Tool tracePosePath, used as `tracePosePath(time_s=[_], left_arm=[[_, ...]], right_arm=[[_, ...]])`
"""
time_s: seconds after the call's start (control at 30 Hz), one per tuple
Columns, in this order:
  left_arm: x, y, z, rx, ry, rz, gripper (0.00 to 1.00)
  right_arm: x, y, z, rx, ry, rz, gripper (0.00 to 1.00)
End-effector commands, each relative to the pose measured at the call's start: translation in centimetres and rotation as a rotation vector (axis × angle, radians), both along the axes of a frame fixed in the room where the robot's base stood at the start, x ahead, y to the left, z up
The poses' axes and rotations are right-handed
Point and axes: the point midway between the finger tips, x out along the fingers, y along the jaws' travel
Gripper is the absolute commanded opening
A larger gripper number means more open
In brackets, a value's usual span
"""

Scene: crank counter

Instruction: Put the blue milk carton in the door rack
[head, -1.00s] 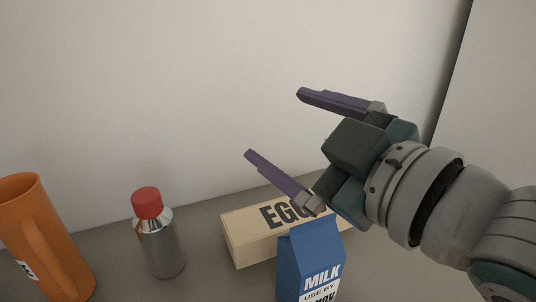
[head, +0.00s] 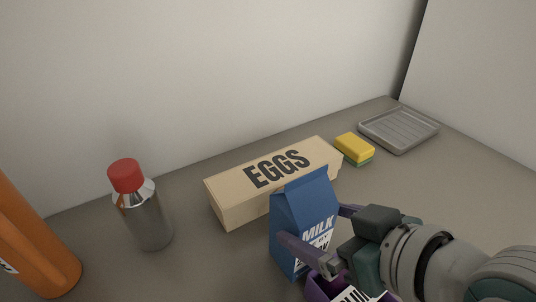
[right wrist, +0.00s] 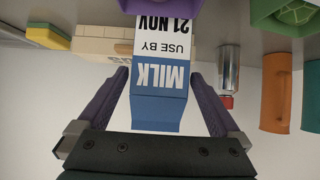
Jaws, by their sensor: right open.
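The blue milk carton (head: 291,214) stands upright on the counter in front of the egg box, its white label facing partly right. My right gripper (head: 312,225) is open at the carton, with one finger in front of its face and the other behind its right side. In the right wrist view the carton (right wrist: 160,105) lies between the two open fingers (right wrist: 160,92), with a gap showing on each side near its top. The door rack is not in view. My left gripper is not in view.
The egg box (head: 272,180) is close behind the carton. A steel bottle with a red cap (head: 146,215) and an orange pitcher (head: 38,245) stand left. A purple item (head: 325,288) is near front. A sponge (head: 354,148) and grey tray (head: 400,128) lie back right.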

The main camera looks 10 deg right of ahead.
Motion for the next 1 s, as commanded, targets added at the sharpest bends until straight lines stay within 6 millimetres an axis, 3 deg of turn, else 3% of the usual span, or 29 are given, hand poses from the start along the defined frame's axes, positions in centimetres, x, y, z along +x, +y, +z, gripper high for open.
tracePosePath(time_s=[0.2, 0.53, 1.0], left_arm=[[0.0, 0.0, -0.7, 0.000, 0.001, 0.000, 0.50], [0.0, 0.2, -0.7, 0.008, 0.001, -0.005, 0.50], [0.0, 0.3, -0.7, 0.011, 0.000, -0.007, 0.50]], right_arm=[[2.9, 1.0, -1.5, 0.001, 0.000, -0.001, 1.00], [3.4, 1.2, -1.8, 0.001, 0.000, 0.001, 1.00], [3.4, 1.2, -1.8, -0.001, 0.000, 0.001, 0.47]])
